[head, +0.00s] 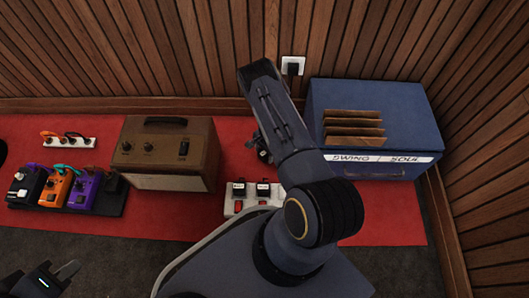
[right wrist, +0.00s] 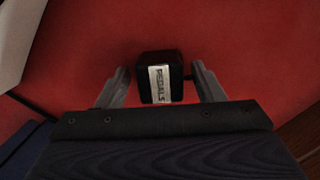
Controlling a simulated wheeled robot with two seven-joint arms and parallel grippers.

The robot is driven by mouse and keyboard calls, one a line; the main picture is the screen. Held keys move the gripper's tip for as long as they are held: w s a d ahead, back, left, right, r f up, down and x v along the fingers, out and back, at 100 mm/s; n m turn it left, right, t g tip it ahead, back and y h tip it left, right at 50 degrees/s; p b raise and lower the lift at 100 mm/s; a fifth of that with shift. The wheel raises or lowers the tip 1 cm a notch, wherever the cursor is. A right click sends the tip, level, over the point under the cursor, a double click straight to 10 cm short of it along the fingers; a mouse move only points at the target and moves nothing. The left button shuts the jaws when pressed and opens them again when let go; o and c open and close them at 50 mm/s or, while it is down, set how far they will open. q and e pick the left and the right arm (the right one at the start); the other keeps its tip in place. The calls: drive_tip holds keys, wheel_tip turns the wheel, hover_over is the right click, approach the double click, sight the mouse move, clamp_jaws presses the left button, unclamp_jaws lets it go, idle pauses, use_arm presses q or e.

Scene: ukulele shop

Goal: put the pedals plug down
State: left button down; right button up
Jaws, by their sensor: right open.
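The pedals plug (right wrist: 161,78) is a black block with a white label reading PEDALS, in the right wrist view. It lies on the red carpet (right wrist: 230,40), between the two fingers of my right gripper (right wrist: 160,88). The fingers are open, with a gap visible on each side of the plug. In the head view my right gripper (head: 262,150) is low beside the blue box, mostly behind my own arm; I cannot make out the plug there. My left gripper (head: 55,276) shows only partly at the bottom left corner, away from everything; its opening is unclear.
A white power strip (head: 236,207) with two black plugs and red switches lies near my right arm. A brown amplifier (head: 165,150), a pedal board (head: 108,205) and a small white strip (head: 70,141) are left. A blue box (head: 375,115) stands right, below a wall outlet (head: 293,64).

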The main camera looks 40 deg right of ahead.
drive_tip(key=shift+r, duration=0.1)
drive_tip(key=w+a+r+n+t+y+p, duration=0.1)
drive_tip(key=a+r+n+t+p, duration=0.15)
drive_tip(key=r, duration=1.95)
drive_tip(key=a+r+n+t+y+p, duration=0.1)
drive_tip(key=a+r+n+y+p, duration=0.2)
drive_tip(key=r, duration=1.8)
drive_tip(key=s+a+r+n+t, duration=0.1)
drive_tip(key=s+a+r+n, duration=0.15)
drive_tip(key=s+r, duration=0.3)
drive_tip(key=s+a+r+n, duration=0.2)
drive_tip(key=s+a+r, duration=0.2)
drive_tip(key=r, duration=0.3)
drive_tip(key=s+a+r+n+t+h, duration=0.1)
drive_tip(key=s+a+n, duration=0.3)
drive_tip(key=s, duration=0.7)
drive_tip(key=shift+s+a+r+n+h, duration=0.15)
drive_tip(key=shift+s+r+n+h, duration=0.15)
drive_tip(key=shift+n, duration=0.4)
